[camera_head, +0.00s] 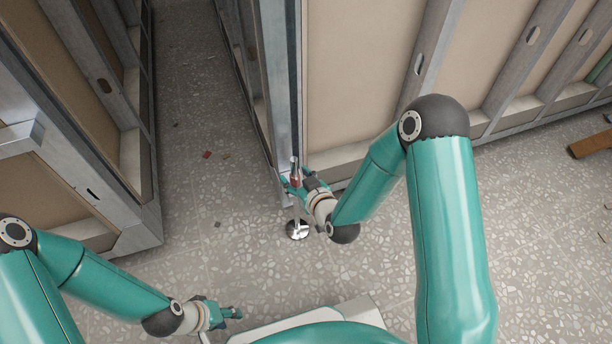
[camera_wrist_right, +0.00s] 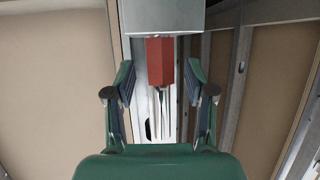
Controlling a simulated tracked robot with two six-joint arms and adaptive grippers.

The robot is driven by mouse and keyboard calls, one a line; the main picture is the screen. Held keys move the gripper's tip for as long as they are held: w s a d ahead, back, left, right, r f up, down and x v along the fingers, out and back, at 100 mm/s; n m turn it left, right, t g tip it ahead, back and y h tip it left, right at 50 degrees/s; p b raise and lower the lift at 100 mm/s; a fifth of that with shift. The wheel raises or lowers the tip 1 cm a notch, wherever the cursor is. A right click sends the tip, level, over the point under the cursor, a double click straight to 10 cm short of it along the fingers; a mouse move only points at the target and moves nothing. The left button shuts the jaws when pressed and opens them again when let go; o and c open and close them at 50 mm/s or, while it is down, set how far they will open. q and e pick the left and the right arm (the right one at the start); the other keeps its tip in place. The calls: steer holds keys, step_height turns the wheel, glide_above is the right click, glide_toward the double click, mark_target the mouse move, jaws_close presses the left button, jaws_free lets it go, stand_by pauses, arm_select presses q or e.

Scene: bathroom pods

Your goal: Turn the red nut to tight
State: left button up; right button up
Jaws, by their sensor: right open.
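The red nut (camera_wrist_right: 160,62) is a faceted block in the right wrist view, right under a grey metal piece (camera_wrist_right: 162,15), with a pale rod (camera_wrist_right: 160,115) below it. In the head view the nut (camera_head: 294,183) is small and partly hidden by my right gripper (camera_head: 297,184). The right gripper (camera_wrist_right: 160,80) is open, with one finger on each side of the nut and a visible gap on both sides. A shiny round foot (camera_head: 297,230) rests on the floor below. My left gripper (camera_head: 226,313) is low in the head view, away from the nut; its opening is unclear.
A metal-framed wall panel (camera_head: 350,90) stands behind the nut and runs right. Another framed pod (camera_head: 110,130) stands at left, with a floor passage (camera_head: 195,100) between them. Brown debris (camera_head: 590,145) lies at far right. The speckled floor near the left gripper is clear.

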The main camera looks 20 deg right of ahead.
steer(key=shift+w+a+f, duration=0.15)
steer(key=shift+w+f, duration=0.05)
steer(key=shift+w, duration=0.35)
